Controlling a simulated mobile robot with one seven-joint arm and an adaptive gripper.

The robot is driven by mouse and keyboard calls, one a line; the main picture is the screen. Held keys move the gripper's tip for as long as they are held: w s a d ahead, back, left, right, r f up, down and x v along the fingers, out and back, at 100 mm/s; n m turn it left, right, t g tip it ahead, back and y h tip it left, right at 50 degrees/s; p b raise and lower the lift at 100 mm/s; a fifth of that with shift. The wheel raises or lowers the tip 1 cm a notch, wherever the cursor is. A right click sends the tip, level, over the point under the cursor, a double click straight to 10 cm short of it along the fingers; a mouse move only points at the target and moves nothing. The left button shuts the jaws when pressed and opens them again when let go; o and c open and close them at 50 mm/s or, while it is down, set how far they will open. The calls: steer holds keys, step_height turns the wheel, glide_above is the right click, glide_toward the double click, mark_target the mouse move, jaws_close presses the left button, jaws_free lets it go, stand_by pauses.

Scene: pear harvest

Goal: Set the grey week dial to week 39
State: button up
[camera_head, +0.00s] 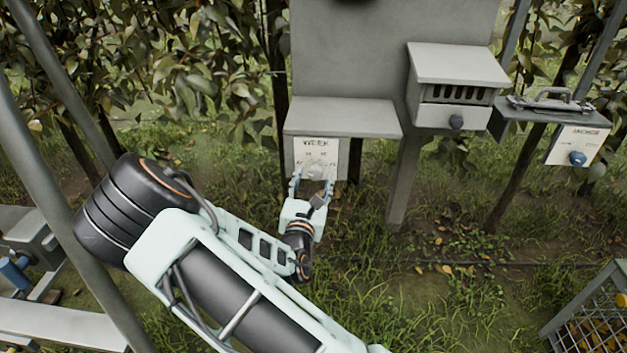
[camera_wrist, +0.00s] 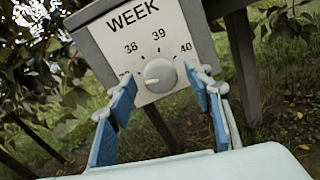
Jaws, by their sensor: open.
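The grey week dial (camera_wrist: 160,75) sits on a white face plate (camera_wrist: 133,38) headed WEEK, with 38, 39 and 40 readable around it. A further number at the left is partly hidden by a finger. The dial's pale pointer mark is on its left side, aimed left and slightly down, away from 39 at the top. My gripper (camera_wrist: 160,88) is open, with one blue-padded finger on each side of the dial in the picture. I cannot tell whether they touch it. In the head view the dial (camera_head: 315,171) is just beyond my gripper (camera_head: 312,184).
A grey hooded box (camera_head: 342,117) overhangs the dial plate. A wire crate (camera_head: 600,310) stands at lower right. Foliage and posts surround the area.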

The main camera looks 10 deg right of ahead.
steer(key=shift+c, duration=0.7)
steer(key=c, duration=1)
steer(key=shift+m, duration=0.3)
steer(key=m+p, duration=0.1)
steer(key=m, duration=0.3)
steer(key=shift+r+p, duration=0.1)
steer(key=shift+p, duration=0.2)
steer(key=m, duration=0.5)
steer(key=shift+g+y, duration=0.3)
steer(key=shift+y, duration=0.1)
steer(key=m+b, duration=0.1)
steer(key=m, duration=0.4)
steer(key=shift+y, duration=0.4)
steer(key=shift+m+b, duration=0.7)
steer(key=shift+m, duration=1.2)
